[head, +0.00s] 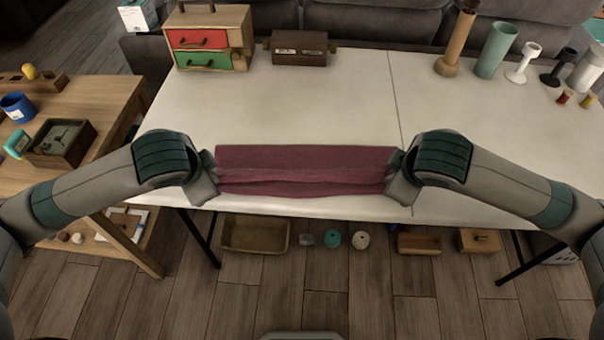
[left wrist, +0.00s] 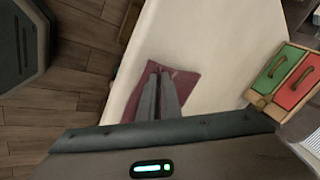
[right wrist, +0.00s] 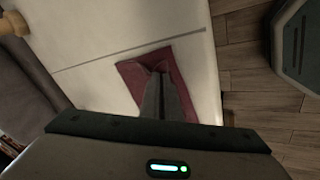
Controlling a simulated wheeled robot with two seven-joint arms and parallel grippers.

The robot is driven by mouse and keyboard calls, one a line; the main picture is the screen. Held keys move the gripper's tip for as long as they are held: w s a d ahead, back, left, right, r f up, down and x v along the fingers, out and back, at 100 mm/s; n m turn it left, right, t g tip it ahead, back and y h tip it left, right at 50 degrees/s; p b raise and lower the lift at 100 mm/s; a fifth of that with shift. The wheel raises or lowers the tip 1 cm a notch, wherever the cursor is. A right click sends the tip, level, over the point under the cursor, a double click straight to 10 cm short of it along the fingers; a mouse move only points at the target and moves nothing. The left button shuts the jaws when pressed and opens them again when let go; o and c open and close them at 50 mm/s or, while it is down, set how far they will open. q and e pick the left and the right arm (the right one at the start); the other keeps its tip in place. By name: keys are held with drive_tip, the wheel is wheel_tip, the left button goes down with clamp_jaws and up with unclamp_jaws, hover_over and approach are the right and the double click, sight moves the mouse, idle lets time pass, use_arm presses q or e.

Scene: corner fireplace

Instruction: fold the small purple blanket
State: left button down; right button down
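The small purple blanket (head: 305,165) lies as a wide, short strip near the front edge of the white table, with creases running along its length. My left gripper (head: 212,170) is at its left end and my right gripper (head: 396,170) at its right end. In the left wrist view the left fingers (left wrist: 157,68) are together on the blanket (left wrist: 184,82), with the cloth creased at their tips. In the right wrist view the right fingers (right wrist: 161,70) are likewise together on the blanket (right wrist: 132,74). The tips themselves are partly hidden in the cloth.
The white table (head: 300,105) is clear behind the blanket. A wooden drawer box (head: 209,38) and a dark brown box (head: 299,48) stand at the back. Several vases and candle holders, including a green cylinder (head: 496,50), stand at the back right. A wooden side table (head: 95,105) is at left.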

use_arm(q)
drive_tip(key=c, duration=1.7)
unclamp_jaws()
use_arm(e)
drive_tip(key=c, duration=1.7)
unclamp_jaws()
